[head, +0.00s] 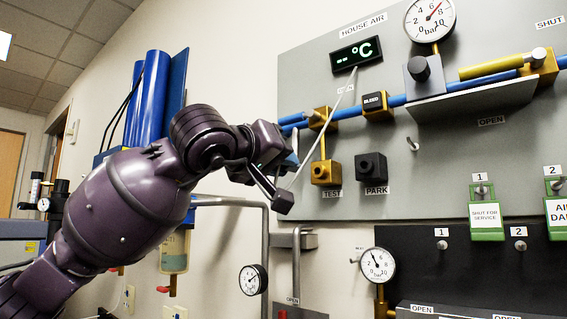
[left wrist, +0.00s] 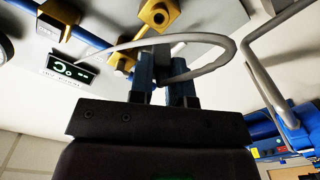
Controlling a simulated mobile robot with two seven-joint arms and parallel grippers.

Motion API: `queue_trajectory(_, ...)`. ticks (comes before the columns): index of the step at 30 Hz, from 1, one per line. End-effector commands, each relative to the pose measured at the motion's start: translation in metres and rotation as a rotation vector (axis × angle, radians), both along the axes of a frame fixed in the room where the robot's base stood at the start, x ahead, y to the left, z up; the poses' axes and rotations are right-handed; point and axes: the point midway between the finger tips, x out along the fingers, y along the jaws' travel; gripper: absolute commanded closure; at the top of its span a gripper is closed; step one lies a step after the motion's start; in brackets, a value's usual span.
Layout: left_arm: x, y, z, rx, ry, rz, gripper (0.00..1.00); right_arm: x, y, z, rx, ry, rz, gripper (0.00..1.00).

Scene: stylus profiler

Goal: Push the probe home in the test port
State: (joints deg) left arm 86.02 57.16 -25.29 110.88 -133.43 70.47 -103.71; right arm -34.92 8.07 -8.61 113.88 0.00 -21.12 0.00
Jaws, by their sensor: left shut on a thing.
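My left gripper (head: 286,181) is shut on the probe, in front of the panel and left of the test port. The fingers hide most of the probe. The grey probe cable (head: 323,127) runs from the display down to the gripper; in the left wrist view it loops (left wrist: 232,46) around to the fingers (left wrist: 164,78). The brass test port (head: 325,172), labelled TEST, hangs below a thin yellow pipe. It also shows in the left wrist view (left wrist: 160,14), apart from the fingers. The black park port (head: 371,167) is to its right and looks empty. My right gripper is not in view.
The °C display (head: 357,54) shows dashes. A blue pipe (head: 349,113) with a BLEED block (head: 375,103) crosses above the ports. A small hook (head: 412,144) sticks out right of the park port. A grey pipe (head: 231,202) bends below my left arm.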

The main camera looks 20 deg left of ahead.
Motion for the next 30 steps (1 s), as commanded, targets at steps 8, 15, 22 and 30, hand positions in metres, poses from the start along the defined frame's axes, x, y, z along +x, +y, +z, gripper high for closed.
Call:
queue_trajectory(8,0.0,0.001,0.0,-0.005,-0.007,-0.006,1.0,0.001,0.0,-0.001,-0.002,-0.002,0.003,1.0)
queue_trajectory(15,0.012,-0.005,0.001,-0.01,-0.008,-0.012,1.0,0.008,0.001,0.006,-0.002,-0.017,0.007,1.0)
queue_trajectory(22,0.031,-0.012,0.002,-0.01,-0.009,-0.011,1.0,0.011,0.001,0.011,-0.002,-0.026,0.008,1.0)
queue_trajectory(30,0.043,-0.017,0.001,-0.009,-0.01,-0.011,1.0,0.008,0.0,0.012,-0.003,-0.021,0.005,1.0)
